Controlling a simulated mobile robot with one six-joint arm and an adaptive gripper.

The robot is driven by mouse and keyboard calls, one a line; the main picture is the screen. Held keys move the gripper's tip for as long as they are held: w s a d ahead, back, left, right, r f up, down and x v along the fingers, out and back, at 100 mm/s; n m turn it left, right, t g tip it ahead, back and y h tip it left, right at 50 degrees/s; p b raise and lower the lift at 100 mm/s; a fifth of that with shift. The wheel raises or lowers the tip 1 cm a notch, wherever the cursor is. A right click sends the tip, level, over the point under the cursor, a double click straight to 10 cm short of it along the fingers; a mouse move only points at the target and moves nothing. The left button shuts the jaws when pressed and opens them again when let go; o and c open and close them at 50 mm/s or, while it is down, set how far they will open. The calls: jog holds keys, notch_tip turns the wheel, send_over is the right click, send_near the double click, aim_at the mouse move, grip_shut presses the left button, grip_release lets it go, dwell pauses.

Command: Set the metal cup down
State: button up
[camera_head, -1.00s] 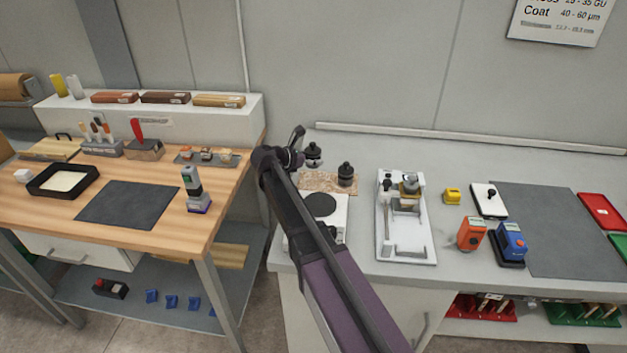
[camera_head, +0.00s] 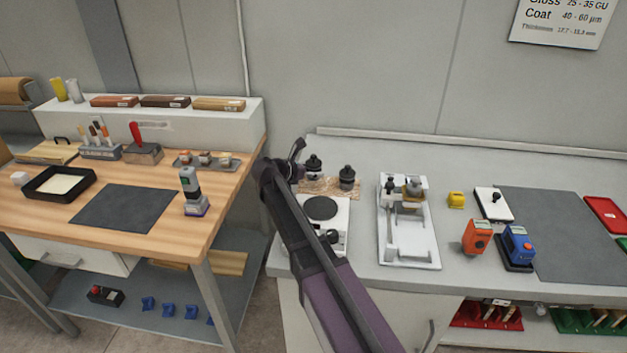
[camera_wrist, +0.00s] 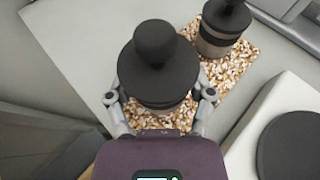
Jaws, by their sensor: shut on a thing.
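My gripper (camera_wrist: 160,97) is shut on the metal cup (camera_wrist: 158,72), one finger on each side. The cup has a wide black lid with a round knob, and only a little of its metal body shows below the lid. The cup is upright, over or on the speckled cork mat (camera_wrist: 236,75); I cannot tell whether its base touches. In the head view the held cup (camera_head: 313,166) is just right of my gripper (camera_head: 298,165), at the mat's back left. A second black-lidded cup (camera_head: 347,178) stands on the mat to its right.
A white scale with a round dark plate (camera_head: 320,208) stands in front of the mat. A white tray-like device (camera_head: 408,240) is to the right. The wooden bench (camera_head: 235,180) lies left, across a gap. Bare grey worktop (camera_wrist: 75,35) lies left of the held cup.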

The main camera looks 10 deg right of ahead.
aim_at(314, 178)
jog(key=shift+f+b, duration=1.2)
jog(key=shift+f, duration=0.25)
jog(key=shift+f, duration=0.2)
jog(key=o, duration=1.3)
jog(key=shift+r, duration=0.1)
jog(key=shift+r, duration=0.2)
jog(key=p+v, duration=0.4)
jog(key=v, duration=0.8)
jog(key=shift+p, duration=0.35)
